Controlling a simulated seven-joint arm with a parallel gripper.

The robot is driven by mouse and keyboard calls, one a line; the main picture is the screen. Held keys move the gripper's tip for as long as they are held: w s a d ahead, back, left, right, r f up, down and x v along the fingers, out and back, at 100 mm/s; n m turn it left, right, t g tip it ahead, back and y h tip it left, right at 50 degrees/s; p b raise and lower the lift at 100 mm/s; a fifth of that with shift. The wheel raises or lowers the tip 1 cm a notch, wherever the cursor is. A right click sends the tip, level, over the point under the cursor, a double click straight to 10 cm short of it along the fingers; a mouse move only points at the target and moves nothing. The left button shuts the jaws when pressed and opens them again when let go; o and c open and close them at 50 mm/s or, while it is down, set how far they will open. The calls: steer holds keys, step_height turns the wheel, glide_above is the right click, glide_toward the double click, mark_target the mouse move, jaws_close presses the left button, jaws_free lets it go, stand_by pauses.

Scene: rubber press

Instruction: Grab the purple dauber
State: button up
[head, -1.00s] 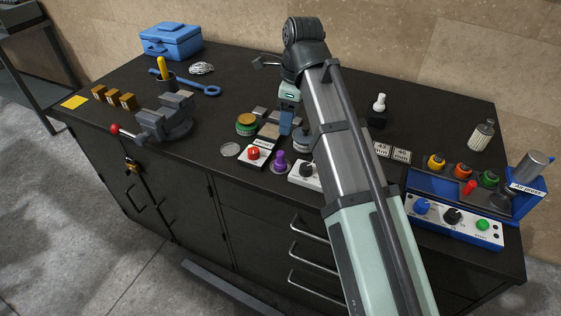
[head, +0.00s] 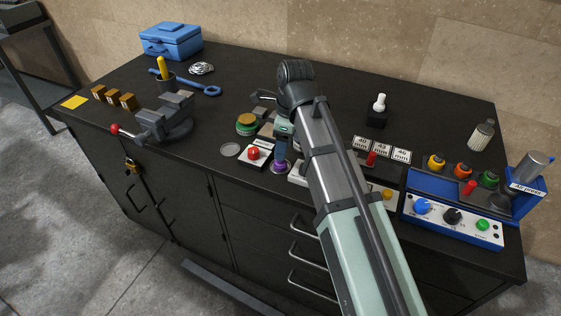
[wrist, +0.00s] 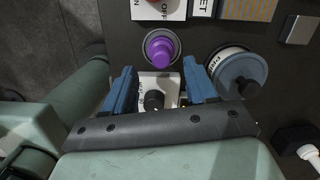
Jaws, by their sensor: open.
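The purple dauber (head: 279,166) stands upright near the front edge of the dark bench in the head view, its top partly covered by my gripper. In the wrist view the dauber (wrist: 160,50) shows from above, with a grey round base, just beyond the fingertips. My gripper (wrist: 162,72) is open, with its two blue fingers apart and nothing held between them. In the head view my gripper (head: 282,148) hangs just above and behind the dauber; whether it touches cannot be told.
A white box with a red button (head: 253,153) stands left of the dauber. A white box with a black knob (wrist: 153,98) lies below the fingers in the wrist view. A blue-grey round thing (wrist: 232,72) is close by the right finger. The air press panel (head: 453,228) is at the right.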

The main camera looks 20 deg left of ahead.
steer(key=shift+a+f, duration=0.25)
steer(key=shift+f, duration=0.9)
steer(key=shift+a+f, duration=0.2)
steer(key=shift+f, duration=0.95)
jaws_close()
